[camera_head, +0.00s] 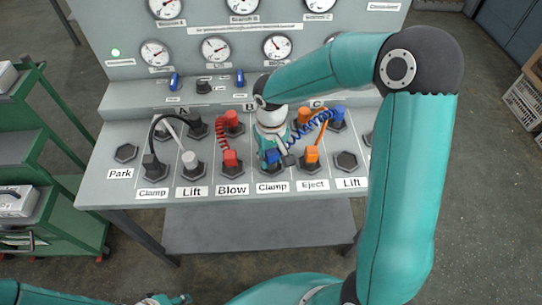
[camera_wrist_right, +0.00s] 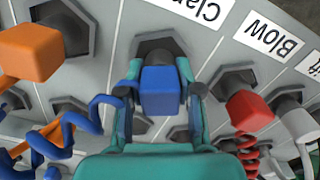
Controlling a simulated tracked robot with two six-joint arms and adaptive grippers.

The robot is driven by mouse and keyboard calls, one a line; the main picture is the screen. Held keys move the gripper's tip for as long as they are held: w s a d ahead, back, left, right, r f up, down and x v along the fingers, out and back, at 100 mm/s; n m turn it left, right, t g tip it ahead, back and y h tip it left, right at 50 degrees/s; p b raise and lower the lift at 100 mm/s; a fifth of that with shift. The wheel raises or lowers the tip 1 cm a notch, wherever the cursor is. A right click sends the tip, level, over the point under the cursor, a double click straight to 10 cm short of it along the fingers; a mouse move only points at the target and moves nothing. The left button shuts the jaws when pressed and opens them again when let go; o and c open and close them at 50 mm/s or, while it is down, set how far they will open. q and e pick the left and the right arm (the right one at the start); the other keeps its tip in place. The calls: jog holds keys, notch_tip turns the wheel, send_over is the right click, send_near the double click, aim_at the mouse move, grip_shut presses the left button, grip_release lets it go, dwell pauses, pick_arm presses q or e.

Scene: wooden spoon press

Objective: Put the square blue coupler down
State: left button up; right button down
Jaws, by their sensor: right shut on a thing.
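The square blue coupler (camera_head: 271,157) is at the front-row socket above the second "Clamp" label in the head view. It also shows in the wrist view (camera_wrist_right: 160,90), between the two fingers of my right gripper (camera_head: 274,150), which is shut on it. A dark hexagonal socket (camera_wrist_right: 155,45) shows just behind the coupler in the wrist view. I cannot tell whether the coupler is seated or slightly above it. A coiled blue cable (camera_head: 308,130) runs toward a blue plug in the back row. Only a small part of my left gripper (camera_head: 170,299) shows at the bottom edge.
The red "Blow" coupler (camera_head: 231,158) stands to the left and the orange "Eject" coupler (camera_head: 312,154) to the right, both close by. The "Park" socket (camera_head: 126,153) and right "Lift" socket (camera_head: 346,161) are empty. A gauge panel (camera_head: 200,70) rises behind.

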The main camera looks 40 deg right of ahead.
aim_at(271, 151)
jog(key=shift+f, duration=0.2)
jog(key=c, duration=0.8)
grip_release()
jog(key=shift+r, duration=0.1)
notch_tip(271, 151, up, 12)
jog(key=shift+r, duration=0.1)
